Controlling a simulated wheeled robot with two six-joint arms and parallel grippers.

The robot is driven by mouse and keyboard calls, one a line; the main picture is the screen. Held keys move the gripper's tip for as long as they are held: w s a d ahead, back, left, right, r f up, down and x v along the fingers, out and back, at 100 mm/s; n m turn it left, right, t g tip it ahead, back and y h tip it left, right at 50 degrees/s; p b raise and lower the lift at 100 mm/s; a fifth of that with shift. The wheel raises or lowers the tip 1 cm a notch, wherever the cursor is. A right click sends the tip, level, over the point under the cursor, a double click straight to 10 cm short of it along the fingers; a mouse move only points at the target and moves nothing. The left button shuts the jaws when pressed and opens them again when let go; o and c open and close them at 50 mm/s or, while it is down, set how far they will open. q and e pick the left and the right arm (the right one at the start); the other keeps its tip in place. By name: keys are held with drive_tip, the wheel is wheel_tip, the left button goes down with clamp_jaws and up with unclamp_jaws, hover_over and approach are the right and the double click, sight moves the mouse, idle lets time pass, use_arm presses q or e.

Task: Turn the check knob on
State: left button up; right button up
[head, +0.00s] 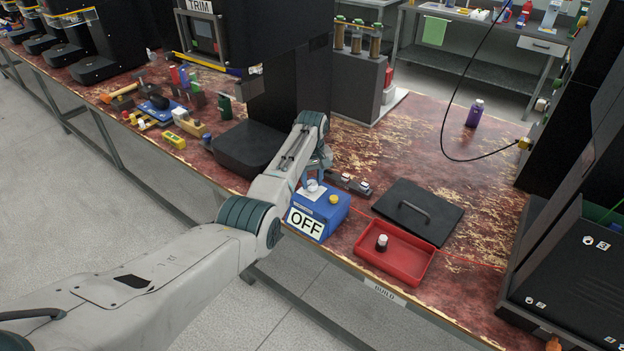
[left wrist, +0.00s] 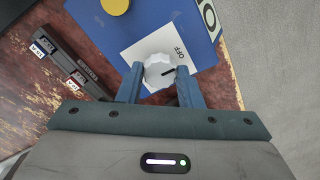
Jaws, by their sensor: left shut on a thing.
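The check knob (left wrist: 158,72) is a pale ribbed dial on a white plate on top of a blue box (head: 328,221). In the left wrist view its dark pointer mark points toward the printed word OFF. A large sign on the box's front reads OFF (head: 305,222). My left gripper (left wrist: 160,76) is shut on the knob, with one blue finger on each side. In the head view the knob (head: 313,186) is partly covered by my left gripper (head: 315,178). My right gripper is not in view.
A yellow button (head: 333,199) sits beside the knob on the box.

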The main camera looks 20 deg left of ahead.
use_arm(q)
drive_tip(key=m+p, duration=0.1)
drive_tip(key=m, duration=0.2)
drive_tip(key=shift+r+p, duration=0.15)
drive_tip(key=shift+p, duration=0.25)
drive_tip(key=m+p, duration=0.1)
drive_tip(key=m, duration=0.4)
drive_tip(key=m+p, duration=0.1)
drive_tip(key=m, duration=0.3)
drive_tip(key=shift+m, duration=0.3)
drive_tip(key=m, duration=0.3)
drive_tip(key=shift+w+m+p, duration=0.1)
drive_tip(key=shift+m+p, duration=0.2)
drive_tip(key=shift+p, duration=0.1)
drive_tip(key=shift+m, duration=0.9)
drive_tip(key=o, duration=1)
drive_tip(key=shift+c, duration=0.2)
